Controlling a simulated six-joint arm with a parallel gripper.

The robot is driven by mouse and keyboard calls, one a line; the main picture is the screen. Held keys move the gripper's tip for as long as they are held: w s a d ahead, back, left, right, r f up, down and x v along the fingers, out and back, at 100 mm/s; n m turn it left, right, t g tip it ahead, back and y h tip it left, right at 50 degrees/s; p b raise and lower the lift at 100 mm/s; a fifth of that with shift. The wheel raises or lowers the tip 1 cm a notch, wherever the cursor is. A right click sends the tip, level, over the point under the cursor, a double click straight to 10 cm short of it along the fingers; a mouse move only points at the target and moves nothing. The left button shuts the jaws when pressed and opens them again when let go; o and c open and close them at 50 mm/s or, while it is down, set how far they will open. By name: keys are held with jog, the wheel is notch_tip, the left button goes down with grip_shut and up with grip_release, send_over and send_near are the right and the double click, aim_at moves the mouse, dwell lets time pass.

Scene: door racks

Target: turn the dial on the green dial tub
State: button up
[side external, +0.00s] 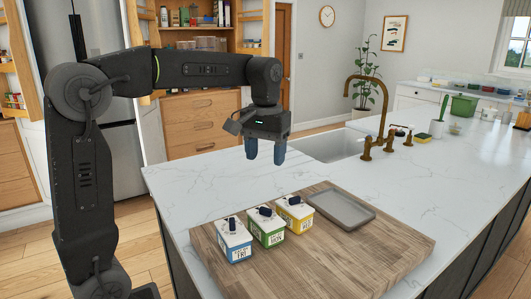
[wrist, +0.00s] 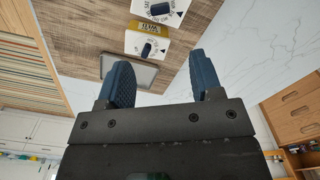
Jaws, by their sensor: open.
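The green dial tub (side external: 267,230) stands on the wooden board, between the blue dial tub (side external: 235,243) and the yellow dial tub (side external: 295,216). Its dark dial (side external: 265,211) is on the white lid. My gripper (side external: 266,155) is open and empty, pointing down in the air above the counter, well above and apart from the tubs. In the wrist view my gripper (wrist: 160,65) shows two spread blue fingers. The yellow tub (wrist: 147,28) is ahead of them, and the lid of what appears to be the green tub (wrist: 145,9) is cut off at the top edge.
A grey tray (side external: 341,206) lies on the wooden board (side external: 330,252) to the right of the tubs. A sink with a tall brass faucet (side external: 380,100) is farther back. The white counter (side external: 190,185) left of and behind the board is clear.

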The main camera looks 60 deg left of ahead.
aim_at(266, 208)
notch_tip(266, 208, down, 14)
jog(key=shift+r, duration=0.1)
dwell(0.5)
jog(key=c, duration=0.9)
jog(key=shift+c, duration=0.2)
jog(key=shift+m, duration=0.3)
jog(key=shift+m, duration=2.7)
